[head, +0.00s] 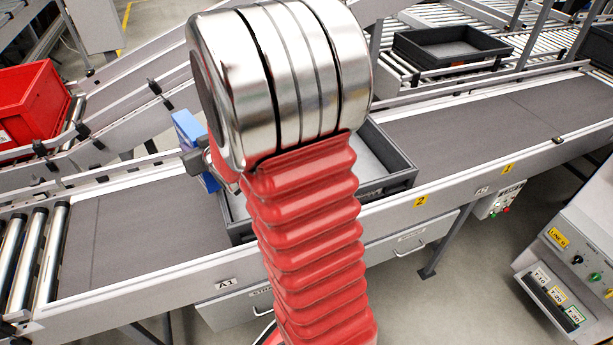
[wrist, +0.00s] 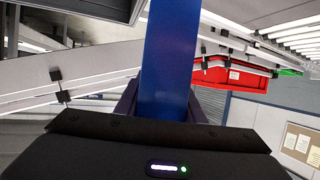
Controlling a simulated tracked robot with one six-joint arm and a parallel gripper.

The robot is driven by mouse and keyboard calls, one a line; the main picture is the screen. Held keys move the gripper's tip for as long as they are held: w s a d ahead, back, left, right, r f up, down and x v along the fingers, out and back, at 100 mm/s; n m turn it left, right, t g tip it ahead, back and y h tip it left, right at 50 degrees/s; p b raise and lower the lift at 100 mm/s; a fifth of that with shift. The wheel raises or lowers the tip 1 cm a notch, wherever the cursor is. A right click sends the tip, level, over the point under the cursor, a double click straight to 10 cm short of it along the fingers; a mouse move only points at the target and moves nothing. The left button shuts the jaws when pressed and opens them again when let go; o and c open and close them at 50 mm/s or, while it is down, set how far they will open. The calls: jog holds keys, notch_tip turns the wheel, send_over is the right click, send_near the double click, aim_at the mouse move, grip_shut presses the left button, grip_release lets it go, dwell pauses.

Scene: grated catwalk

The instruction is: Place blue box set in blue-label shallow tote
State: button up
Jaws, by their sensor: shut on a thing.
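The blue box set (head: 185,128) is held upright just left of my arm's big silver joint in the head view. It fills the middle of the wrist view as a tall blue panel (wrist: 170,60). My gripper (head: 205,158) is shut on it, with its dark fingers on both sides in the wrist view (wrist: 165,98). A grey shallow tote (head: 402,180) sits on the belt behind my arm, to the right of the box. My arm hides much of the tote, and I see no blue label on it.
A dark tote (head: 450,48) stands on the rear roller line. A red bin (head: 28,105) is at the far left, and also shows in the wrist view (wrist: 235,75). The grey belt (head: 150,225) is clear left of the tote. A control box (head: 575,245) stands at the right.

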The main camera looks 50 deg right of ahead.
jog(key=s+d+f+m+g+h, duration=0.1)
jog(key=s+d+h, duration=0.1)
jog(key=s+d, duration=0.6)
jog(key=s+d+f+m+h, duration=0.1)
jog(key=s+d, duration=0.7)
jog(key=d, duration=0.8)
jog(key=shift+s+m+g+h, duration=0.25)
jog(key=shift+m+g+h, duration=0.15)
jog(key=shift+m, duration=0.4)
jog(key=shift+f, duration=0.2)
jog(key=shift+f, duration=2.9)
jog(key=shift+f, duration=2)
